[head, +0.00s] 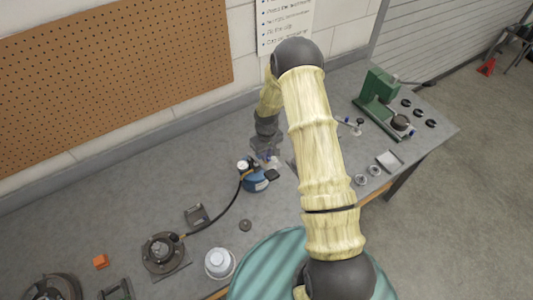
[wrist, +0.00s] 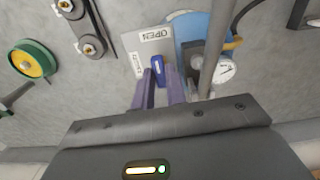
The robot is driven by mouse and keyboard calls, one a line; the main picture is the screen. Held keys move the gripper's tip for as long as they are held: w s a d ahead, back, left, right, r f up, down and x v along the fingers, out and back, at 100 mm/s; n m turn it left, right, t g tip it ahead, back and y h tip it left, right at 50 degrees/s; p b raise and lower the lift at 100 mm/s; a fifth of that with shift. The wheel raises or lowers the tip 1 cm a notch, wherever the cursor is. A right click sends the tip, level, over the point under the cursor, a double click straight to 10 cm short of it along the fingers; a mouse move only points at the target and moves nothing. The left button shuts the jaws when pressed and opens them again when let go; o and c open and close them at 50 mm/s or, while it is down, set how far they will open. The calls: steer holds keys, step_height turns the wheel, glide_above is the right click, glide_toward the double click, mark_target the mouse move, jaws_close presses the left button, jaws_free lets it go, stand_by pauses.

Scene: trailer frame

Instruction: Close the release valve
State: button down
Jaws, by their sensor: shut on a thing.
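The release valve's small blue lever (wrist: 158,68) shows in the wrist view between the purple fingers of my gripper (wrist: 160,82). The fingers are shut on it. A white label plate (wrist: 149,43) behind it reads OPEN at the upper end, with smaller writing at its left edge that is hard to read. The blue pump body (wrist: 212,22) and a round white gauge (wrist: 226,70) are beside it. In the head view, my gripper (head: 266,158) reaches down at the blue pump (head: 256,182); the lever is too small to make out there.
A grey rod crosses the wrist view right of the fingers. A black hose (head: 222,215) runs from the pump to a round fixture (head: 162,252). A wall is behind.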

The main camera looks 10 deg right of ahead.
steer(key=n+b, duration=0.3)
steer(key=n, duration=0.1)
steer(key=shift+f, duration=0.1)
steer(key=n+b, duration=0.1)
steer(key=n, duration=0.8)
steer(key=shift+b, duration=0.35)
steer(key=n, duration=0.4)
steer(key=shift+r, duration=0.2)
steer(key=c, duration=1.4)
jaws_free()
steer(key=shift+c, duration=0.2)
